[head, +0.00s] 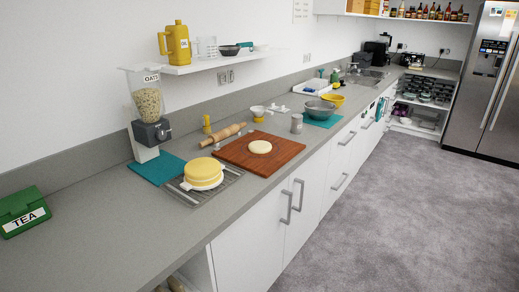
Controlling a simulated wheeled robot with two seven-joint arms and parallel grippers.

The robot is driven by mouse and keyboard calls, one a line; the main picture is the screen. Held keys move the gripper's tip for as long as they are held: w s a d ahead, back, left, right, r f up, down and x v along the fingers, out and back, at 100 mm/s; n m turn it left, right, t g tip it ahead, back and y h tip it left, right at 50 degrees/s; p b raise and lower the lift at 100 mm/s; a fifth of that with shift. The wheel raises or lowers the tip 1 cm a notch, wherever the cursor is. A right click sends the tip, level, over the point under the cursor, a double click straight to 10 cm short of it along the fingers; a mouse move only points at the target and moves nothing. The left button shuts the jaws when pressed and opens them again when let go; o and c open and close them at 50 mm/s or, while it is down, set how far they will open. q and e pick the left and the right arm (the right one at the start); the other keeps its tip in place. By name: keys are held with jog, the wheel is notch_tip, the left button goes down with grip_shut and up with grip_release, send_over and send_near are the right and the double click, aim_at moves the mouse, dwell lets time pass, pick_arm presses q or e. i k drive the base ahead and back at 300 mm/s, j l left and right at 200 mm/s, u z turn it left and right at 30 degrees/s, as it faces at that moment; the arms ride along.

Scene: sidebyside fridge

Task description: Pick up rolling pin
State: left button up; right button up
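The wooden rolling pin (222,134) lies on the grey counter, behind the back-left edge of a brown cutting board (232,155). It is angled, with its right end farther away and its left end nearer the oats dispenser. A flat round piece of pale dough (260,147) lies on the board. Neither of my grippers shows in the head view.
An oats dispenser (148,105) stands left of the pin on the counter. A yellow cake (203,172) on a rack is in front of it. A small yellow bottle (206,124) stands behind. The counter's front left (110,235) is clear.

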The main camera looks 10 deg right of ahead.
aim_at(224, 134)
jog(key=u, duration=0.75)
jog(key=i+l+u, duration=0.1)
jog(key=l+u, duration=1.15)
